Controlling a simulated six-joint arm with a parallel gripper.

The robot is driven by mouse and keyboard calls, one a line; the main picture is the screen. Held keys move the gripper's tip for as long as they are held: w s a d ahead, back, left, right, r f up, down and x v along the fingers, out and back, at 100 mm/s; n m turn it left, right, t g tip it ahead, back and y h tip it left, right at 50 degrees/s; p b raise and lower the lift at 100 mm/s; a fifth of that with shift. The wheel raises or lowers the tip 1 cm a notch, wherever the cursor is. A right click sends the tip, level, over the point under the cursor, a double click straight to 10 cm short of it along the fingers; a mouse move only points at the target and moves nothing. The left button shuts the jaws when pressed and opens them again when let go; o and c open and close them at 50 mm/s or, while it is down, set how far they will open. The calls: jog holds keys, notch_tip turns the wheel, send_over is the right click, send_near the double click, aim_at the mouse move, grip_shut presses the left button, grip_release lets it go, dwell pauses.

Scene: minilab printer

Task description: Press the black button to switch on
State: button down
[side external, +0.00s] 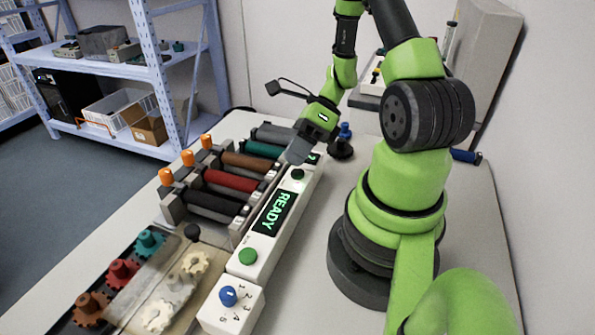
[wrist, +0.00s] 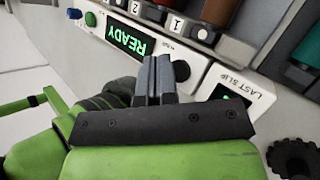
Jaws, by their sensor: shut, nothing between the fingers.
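The black button (side external: 297,174) is a dark round button on the white control panel (side external: 262,258), just beyond the lit READY display (side external: 275,212). In the wrist view, the black button (wrist: 182,71) shows immediately right of the fingers, partly close behind them. My gripper (side external: 297,154) is shut and empty, pointing down above the far part of the panel, near the button. In the wrist view, my gripper's fingertips (wrist: 156,58) lie between the READY display (wrist: 127,40) and the button. I cannot tell whether they touch anything.
A green button (side external: 248,256) and a blue knob (side external: 228,296) are at the panel's near end. Several coloured rollers, including a red one (side external: 230,180), lie left of the panel. A black knob with a blue top (side external: 343,140) stands right of my gripper.

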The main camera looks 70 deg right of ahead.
aim_at(295, 171)
jog(key=shift+r, duration=0.1)
jog(key=shift+r, duration=2.45)
jog(key=shift+a+r+n, duration=0.15)
jog(key=shift+r+n, duration=0.05)
jog(key=shift+n, duration=0.1)
jog(key=s+a+r+n+t+h, duration=0.1)
jog(key=a+r+n, duration=0.5)
jog(key=n, duration=0.7)
jog(key=s+a+r+n+t+h, duration=0.2)
jog(key=a+r+n+h, duration=0.3)
jog(key=r+n, duration=0.6)
jog(key=s+a+n, duration=0.1)
jog(key=n, duration=0.2)
jog(key=shift+s+a, duration=0.2)
jog(key=shift+s, duration=0.05)
